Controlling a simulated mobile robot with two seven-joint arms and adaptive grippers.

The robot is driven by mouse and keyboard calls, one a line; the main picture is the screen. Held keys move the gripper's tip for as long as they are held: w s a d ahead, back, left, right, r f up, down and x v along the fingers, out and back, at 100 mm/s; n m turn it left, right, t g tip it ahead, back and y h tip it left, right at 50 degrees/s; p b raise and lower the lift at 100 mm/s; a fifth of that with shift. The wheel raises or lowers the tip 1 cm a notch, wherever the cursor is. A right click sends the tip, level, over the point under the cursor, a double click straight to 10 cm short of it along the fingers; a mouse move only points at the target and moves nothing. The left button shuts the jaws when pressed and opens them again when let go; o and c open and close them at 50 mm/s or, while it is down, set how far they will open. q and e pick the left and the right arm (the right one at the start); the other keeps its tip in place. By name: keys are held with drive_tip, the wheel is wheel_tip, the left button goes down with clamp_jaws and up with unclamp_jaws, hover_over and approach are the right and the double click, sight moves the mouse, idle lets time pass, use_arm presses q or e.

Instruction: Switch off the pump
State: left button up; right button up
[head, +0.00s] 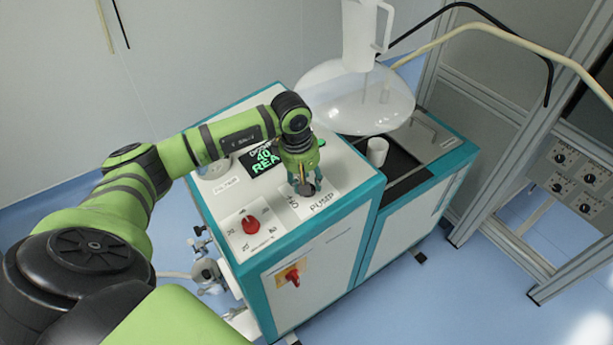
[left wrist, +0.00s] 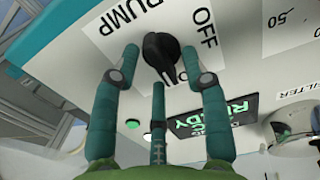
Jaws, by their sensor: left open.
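The black pump knob (left wrist: 161,52) sits on a white plate marked PUMP and OFF in the left wrist view. In the head view the knob (head: 305,189) is small and partly covered by my gripper, on the white top panel beside the PUMP label (head: 322,204). My left gripper (left wrist: 160,62) is open, pointing down at the panel. Two of its teal fingers stand on either side of the knob and the third is close to its near edge. I cannot tell whether any finger touches it. The knob's exact setting is hard to read.
A red knob (head: 250,225) is on the same panel, and a red switch (head: 292,276) is on the front face. A lit display (head: 264,158) lies behind my wrist.

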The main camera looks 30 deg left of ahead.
use_arm(q)
drive_tip(key=c, duration=0.9)
clamp_jaws()
drive_tip(key=n+b, duration=0.3)
drive_tip(key=shift+a+f, duration=0.1)
drive_tip(key=shift+f, duration=0.1)
drive_tip(key=n+b, duration=0.3)
drive_tip(key=n, duration=0.2)
drive_tip(key=shift+s, duration=0.15)
drive_tip(key=n+b, duration=0.3)
drive_tip(key=n, duration=0.2)
drive_tip(key=shift+s+a, duration=0.1)
drive_tip(key=shift+s+r+n+b, duration=0.15)
drive_tip(key=shift+n+b, duration=0.65)
drive_tip(key=shift+n, duration=1.6)
use_arm(e)
wheel_tip(320, 180, down, 11)
drive_tip(key=shift+s+r, duration=0.15)
drive_tip(key=shift+s, duration=0.15)
